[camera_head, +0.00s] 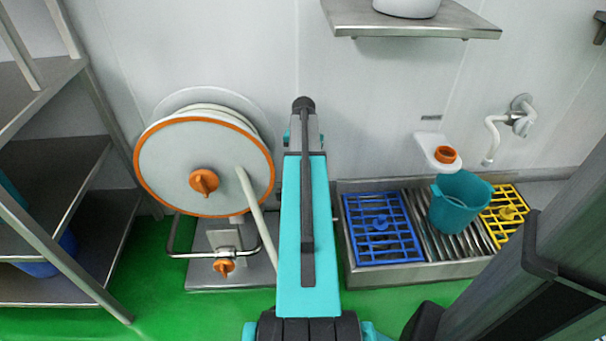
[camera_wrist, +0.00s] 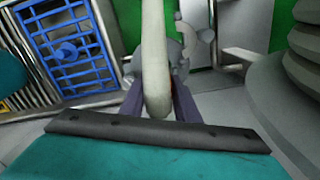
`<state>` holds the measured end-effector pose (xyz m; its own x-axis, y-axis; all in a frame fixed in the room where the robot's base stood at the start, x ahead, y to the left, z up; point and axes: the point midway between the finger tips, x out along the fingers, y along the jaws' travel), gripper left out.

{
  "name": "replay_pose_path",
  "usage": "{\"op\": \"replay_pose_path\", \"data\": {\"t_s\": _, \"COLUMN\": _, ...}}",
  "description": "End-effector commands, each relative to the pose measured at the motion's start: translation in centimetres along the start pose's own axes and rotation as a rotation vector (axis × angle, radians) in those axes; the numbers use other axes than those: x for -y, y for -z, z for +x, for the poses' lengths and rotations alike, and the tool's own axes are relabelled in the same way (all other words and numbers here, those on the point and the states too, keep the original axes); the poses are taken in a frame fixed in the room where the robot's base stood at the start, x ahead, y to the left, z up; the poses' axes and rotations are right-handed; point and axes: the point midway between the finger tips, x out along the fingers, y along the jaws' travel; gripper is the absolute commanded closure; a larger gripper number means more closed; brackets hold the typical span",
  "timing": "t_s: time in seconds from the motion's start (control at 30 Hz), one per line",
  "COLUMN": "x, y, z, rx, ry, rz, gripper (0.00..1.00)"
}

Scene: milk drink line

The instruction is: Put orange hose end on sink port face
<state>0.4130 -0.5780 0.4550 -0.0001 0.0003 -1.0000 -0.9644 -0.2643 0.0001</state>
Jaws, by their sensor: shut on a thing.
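In the wrist view my gripper (camera_wrist: 160,104) is shut around a cream hose (camera_wrist: 154,55), which runs between the two grey-purple fingers. In the head view the hose (camera_head: 255,218) comes off the reel and passes behind my arm. My gripper is hidden there. A white wall fitting with an orange ring (camera_head: 445,155) is above the sink (camera_head: 350,279), right of my arm. I cannot tell if this is the sink port face or the hose end.
An orange-rimmed hose reel (camera_head: 160,157) stands left of my arm. The sink holds a blue grate (camera_head: 381,228), a teal bucket (camera_head: 459,202) and a yellow grate (camera_head: 506,214). A white tap (camera_head: 493,137) is at right. A steel shelf (camera_head: 415,22) is above, a rack (camera_head: 50,160) at left.

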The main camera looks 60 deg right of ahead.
Motion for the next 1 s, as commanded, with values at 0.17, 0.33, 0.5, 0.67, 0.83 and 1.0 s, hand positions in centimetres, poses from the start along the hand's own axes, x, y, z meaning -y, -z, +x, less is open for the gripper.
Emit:
{"op": "replay_pose_path", "data": {"t_s": 0.17, "x": 0.3, "y": 0.8, "z": 0.0, "rx": 0.000, "ry": 0.000, "rz": 0.000, "gripper": 1.00}}
{"op": "replay_pose_path", "data": {"t_s": 0.33, "x": 0.3, "y": 0.7, "z": 0.0, "rx": -0.001, "ry": 0.000, "rz": -0.001, "gripper": 1.00}}
{"op": "replay_pose_path", "data": {"t_s": 0.5, "x": 0.3, "y": 0.7, "z": 0.1, "rx": 0.000, "ry": 0.000, "rz": -0.001, "gripper": 1.00}}
{"op": "replay_pose_path", "data": {"t_s": 0.67, "x": 0.4, "y": 0.7, "z": 1.5, "rx": 0.000, "ry": 0.000, "rz": -0.002, "gripper": 1.00}}
{"op": "replay_pose_path", "data": {"t_s": 0.83, "x": 0.4, "y": 0.7, "z": 3.3, "rx": 0.000, "ry": 0.000, "rz": -0.002, "gripper": 1.00}}
{"op": "replay_pose_path", "data": {"t_s": 1.0, "x": 0.4, "y": 0.7, "z": 3.6, "rx": -0.001, "ry": 0.000, "rz": -0.002, "gripper": 1.00}}
